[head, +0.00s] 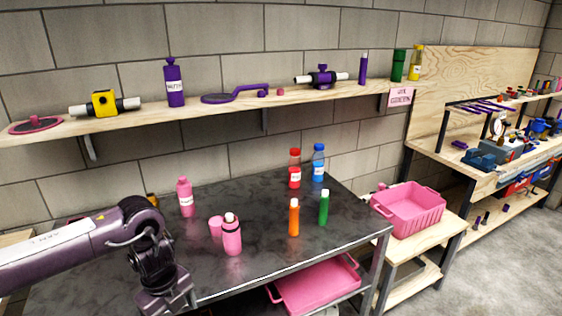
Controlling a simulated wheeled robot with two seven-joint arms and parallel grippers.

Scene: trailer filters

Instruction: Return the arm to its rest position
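My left arm comes in from the left, over the front left part of the dark table (270,252). Its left gripper (176,300) hangs down at the bottom edge of the head view. Its fingertips are not clear, so I cannot tell whether it is open or shut, and I see nothing held in it. My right arm and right gripper are not in view.
On the table stand pink bottles (232,238), an orange bottle (294,220), a green bottle (324,210), a red bottle (295,172) and a blue bottle (318,165). A pink bin (410,222) stands right. A wall shelf (220,104) runs behind.

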